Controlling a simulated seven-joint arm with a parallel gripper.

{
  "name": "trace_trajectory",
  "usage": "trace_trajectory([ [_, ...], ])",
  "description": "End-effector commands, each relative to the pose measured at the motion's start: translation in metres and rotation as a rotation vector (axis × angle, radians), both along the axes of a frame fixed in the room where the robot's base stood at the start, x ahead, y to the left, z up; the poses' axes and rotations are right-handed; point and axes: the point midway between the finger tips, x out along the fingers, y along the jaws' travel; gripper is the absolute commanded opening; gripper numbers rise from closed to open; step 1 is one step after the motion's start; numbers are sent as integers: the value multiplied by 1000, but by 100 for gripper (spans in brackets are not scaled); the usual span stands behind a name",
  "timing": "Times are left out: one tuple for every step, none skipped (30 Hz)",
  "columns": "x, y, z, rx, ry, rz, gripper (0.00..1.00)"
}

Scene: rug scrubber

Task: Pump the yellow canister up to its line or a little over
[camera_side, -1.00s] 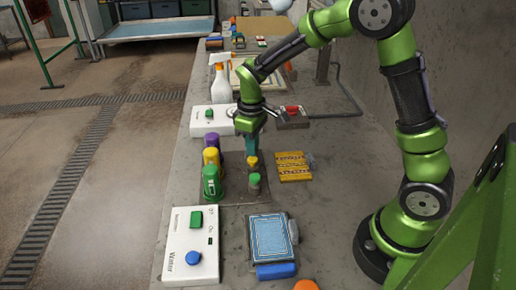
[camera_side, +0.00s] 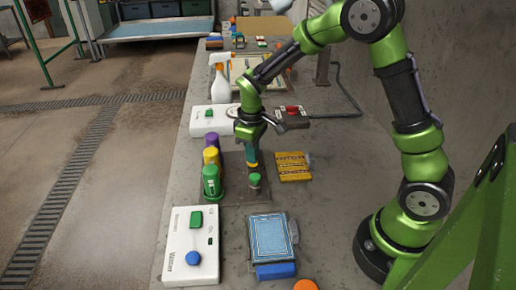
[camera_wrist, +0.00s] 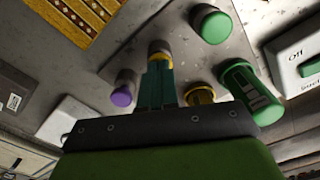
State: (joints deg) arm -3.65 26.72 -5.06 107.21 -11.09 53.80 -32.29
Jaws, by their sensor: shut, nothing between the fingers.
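My gripper (camera_side: 252,164) is shut and empty, its teal fingers pointing down onto the small yellow-topped pump (camera_side: 254,169). In the wrist view the fingertips (camera_wrist: 158,62) meet the pump (camera_wrist: 160,47), with yellow showing around them; they seem to touch its top. The yellow canister (camera_side: 211,156) stands upright to the left of the pump, between the purple canister (camera_side: 211,139) and the green canister (camera_side: 211,181). The yellow canister also shows in the wrist view (camera_wrist: 200,93), partly hidden by my gripper. Its line and level cannot be read.
A green-topped pump (camera_side: 254,180) stands just nearer the camera; a purple-topped one (camera_wrist: 122,96) shows in the wrist view. A yellow patterned pad (camera_side: 292,166) lies right. A white switch panel (camera_side: 192,245) and a blue pad (camera_side: 268,241) lie in front.

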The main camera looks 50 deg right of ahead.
Motion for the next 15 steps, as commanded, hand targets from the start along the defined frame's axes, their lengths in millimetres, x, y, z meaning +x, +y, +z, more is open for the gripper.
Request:
trace_trajectory([
  [-1, 0, -3, 0, 3, 0, 0],
  [-1, 0, -4, 0, 4, 0, 0],
  [-1, 0, -5, 0, 4, 0, 0],
  [-1, 0, -6, 0, 4, 0, 0],
  [-1, 0, -7, 0, 4, 0, 0],
  [-1, 0, -7, 0, 4, 0, 0],
  [-1, 0, -7, 0, 3, 0, 0],
  [-1, 0, -6, 0, 3, 0, 0],
  [-1, 0, -5, 0, 3, 0, 0],
  [0, 0, -2, -1, 2, 0, 0],
  [0, 0, 0, 0, 1, 0, 0],
  [0, 0, 5, 1, 0, 0, 0],
  [0, 0, 9, 0, -1, 0, 0],
  [0, 0, 13, 0, -1, 1, 0],
  [0, 0, 18, 0, 0, 1, 0],
])
